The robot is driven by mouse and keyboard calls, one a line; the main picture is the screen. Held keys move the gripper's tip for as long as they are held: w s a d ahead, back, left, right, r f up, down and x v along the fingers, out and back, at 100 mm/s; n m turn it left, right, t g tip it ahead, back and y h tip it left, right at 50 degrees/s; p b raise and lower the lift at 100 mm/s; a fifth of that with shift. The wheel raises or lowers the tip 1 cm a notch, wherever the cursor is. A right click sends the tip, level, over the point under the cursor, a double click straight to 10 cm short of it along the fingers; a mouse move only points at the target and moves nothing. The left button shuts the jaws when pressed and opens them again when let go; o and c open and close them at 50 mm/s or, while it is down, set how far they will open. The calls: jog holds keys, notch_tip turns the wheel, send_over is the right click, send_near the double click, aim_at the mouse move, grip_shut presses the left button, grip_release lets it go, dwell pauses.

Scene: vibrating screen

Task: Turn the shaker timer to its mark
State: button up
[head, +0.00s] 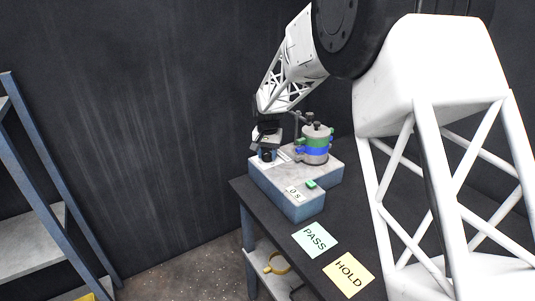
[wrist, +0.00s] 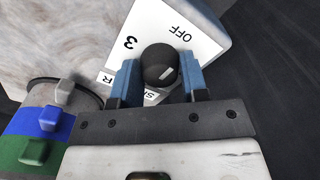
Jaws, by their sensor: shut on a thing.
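The shaker timer is a round black knob (wrist: 158,64) on a white dial plate (wrist: 187,38) in the wrist view. A short white line shows on the knob's top, right of its middle. The plate reads "OFF" at upper right and "3" at left; the lower lettering is partly hidden by my fingers. My gripper (wrist: 159,78) has its blue fingers on either side of the knob, shut on it. In the head view my gripper (head: 267,147) is over the shaker's back left part, and the knob (head: 267,156) shows just under it.
The shaker base (head: 275,178) carries a sieve stack (head: 316,158) with green and blue bands, close right of my gripper. A green button (head: 311,184) and a "0 s" display (head: 294,193) are at its front. PASS (head: 315,238) and HOLD (head: 348,279) cards lie on the dark table.

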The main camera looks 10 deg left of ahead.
aim_at(268, 153)
dwell(0.3)
jog(key=o, duration=0.9)
jog(key=shift+r, duration=3.95)
